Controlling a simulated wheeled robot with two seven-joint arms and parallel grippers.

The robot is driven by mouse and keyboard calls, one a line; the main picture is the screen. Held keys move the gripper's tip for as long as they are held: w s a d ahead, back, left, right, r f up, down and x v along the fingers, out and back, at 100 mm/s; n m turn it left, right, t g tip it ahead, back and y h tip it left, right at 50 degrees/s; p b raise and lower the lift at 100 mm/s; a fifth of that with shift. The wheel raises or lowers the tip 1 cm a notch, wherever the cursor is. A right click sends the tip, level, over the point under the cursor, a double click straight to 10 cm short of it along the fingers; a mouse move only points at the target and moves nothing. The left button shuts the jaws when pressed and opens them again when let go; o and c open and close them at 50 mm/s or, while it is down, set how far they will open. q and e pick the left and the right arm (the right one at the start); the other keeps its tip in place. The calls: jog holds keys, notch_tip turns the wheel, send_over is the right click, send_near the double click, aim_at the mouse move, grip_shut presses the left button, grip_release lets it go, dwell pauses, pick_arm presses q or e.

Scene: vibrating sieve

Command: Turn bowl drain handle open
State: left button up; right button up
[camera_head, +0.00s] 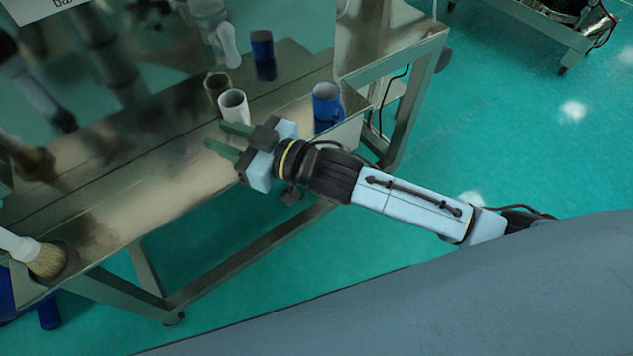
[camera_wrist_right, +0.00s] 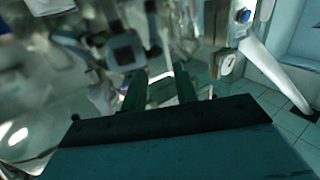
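My right gripper (camera_head: 222,137) reaches in from the right over the shiny metal table in the head view. Its two green fingers are apart with nothing between them, close to the white mug. The fingers also show in the wrist view (camera_wrist_right: 158,92), pointing at a blurred, mirror-like surface. I cannot make out the bowl drain handle for certain in either view. My left gripper is not in view.
A white mug (camera_head: 234,107) and a blue mug (camera_head: 327,104) stand on the table (camera_head: 150,205) near my right gripper. A polished metal wall (camera_head: 150,50) behind reflects things.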

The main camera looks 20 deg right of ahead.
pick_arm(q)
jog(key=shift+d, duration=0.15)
pick_arm(e)
jog(key=s+d+f+m+g+h, duration=0.2)
jog(key=s+d+f+m+h, duration=0.4)
jog(key=d+f+h, duration=0.3)
jog(key=s+d+f, duration=0.1)
jog(key=d, duration=0.3)
jog(key=shift+s, duration=0.1)
